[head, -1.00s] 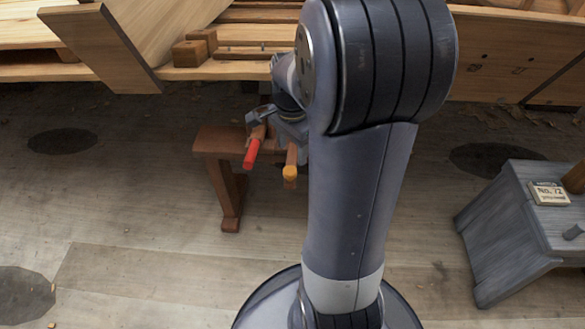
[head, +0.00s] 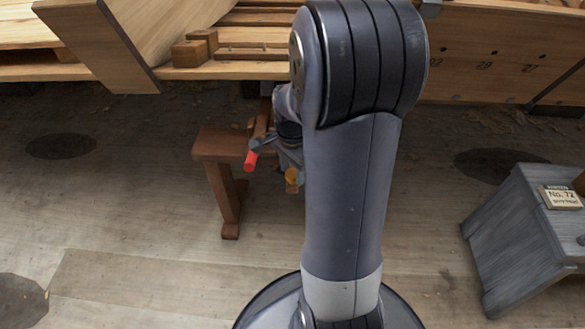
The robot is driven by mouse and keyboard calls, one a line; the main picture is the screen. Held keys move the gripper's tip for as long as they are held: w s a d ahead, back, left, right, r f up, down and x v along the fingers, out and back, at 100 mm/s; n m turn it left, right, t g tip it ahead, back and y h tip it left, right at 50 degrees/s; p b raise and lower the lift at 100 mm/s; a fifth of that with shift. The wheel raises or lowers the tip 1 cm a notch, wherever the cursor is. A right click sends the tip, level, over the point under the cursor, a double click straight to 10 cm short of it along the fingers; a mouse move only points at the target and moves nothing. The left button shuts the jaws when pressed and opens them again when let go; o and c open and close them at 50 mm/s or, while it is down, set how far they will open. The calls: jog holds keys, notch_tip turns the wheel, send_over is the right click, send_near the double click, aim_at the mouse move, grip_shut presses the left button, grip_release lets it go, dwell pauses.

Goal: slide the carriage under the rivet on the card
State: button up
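The card (head: 560,197) lies on the grey stool at the right and reads "No. 72", with a smaller line below it that I cannot read surely. The hull plank (head: 490,68) at the top right has small dark rivets with numbers under them, perhaps 22, 28 and 27. A small grey-blue piece (head: 430,8) shows at the top edge beside my arm; I cannot tell whether it is the carriage. My gripper (head: 277,152) is small and partly hidden behind my arm, near the brown bench. Its opening cannot be made out.
A brown bench (head: 222,146) stands left of my arm. A red-ended piece (head: 250,161) and an orange-ended piece (head: 292,176) show close to my gripper. The grey stool (head: 510,235) stands at the right. Wooden hull framing (head: 125,50) fills the top left. The front floor is mostly clear.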

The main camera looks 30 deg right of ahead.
grip_shut()
jog(key=s+d+p, duration=0.4)
jog(key=s+d, duration=0.7)
jog(key=d, duration=0.5)
jog(key=shift+d, duration=0.3)
jog(key=shift+s, duration=0.1)
jog(key=shift+o, duration=1.6)
grip_release()
jog(key=shift+r+p, duration=0.1)
jog(key=shift+p, duration=0.2)
notch_tip(320, 180, up, 11)
jog(key=p, duration=0.3)
jog(key=shift+f+p, duration=0.2)
jog(key=shift+p, duration=0.2)
